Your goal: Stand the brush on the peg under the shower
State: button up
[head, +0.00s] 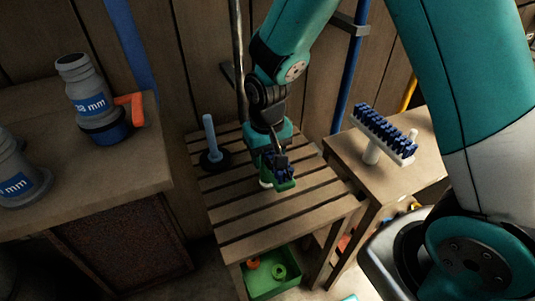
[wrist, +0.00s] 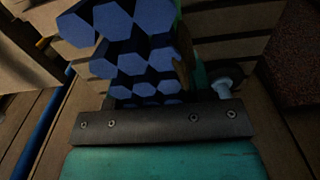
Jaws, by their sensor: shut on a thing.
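My gripper (head: 279,160) points down above the slatted bench (head: 240,226) and is shut on a green brush (head: 284,184) with dark blue bristles. Its blue hexagonal bristle blocks (wrist: 135,50) fill the middle of the wrist view; the jaws hide part of the brush. Whether the brush touches the slats is not clear. The peg (head: 210,134) is a light blue upright rod on a round black base, left of my gripper on the bench. It also shows in the wrist view (wrist: 222,86), right of the brush. The shower head is not in view.
A wooden cabinet (head: 95,170) at left carries grey bottles (head: 88,90) with blue labels. A side table at right holds a white-backed, blue-bristled head (head: 385,135) on a white post. A green crate (head: 272,286) sits below the bench. Bare slats lie in front.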

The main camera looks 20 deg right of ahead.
jog(key=shift+f, duration=0.15)
jog(key=shift+f, duration=0.3)
dwell(0.4)
jog(key=o, duration=1.6)
notch_tip(320, 180, up, 11)
jog(key=p, duration=0.9)
jog(key=shift+p, duration=0.3)
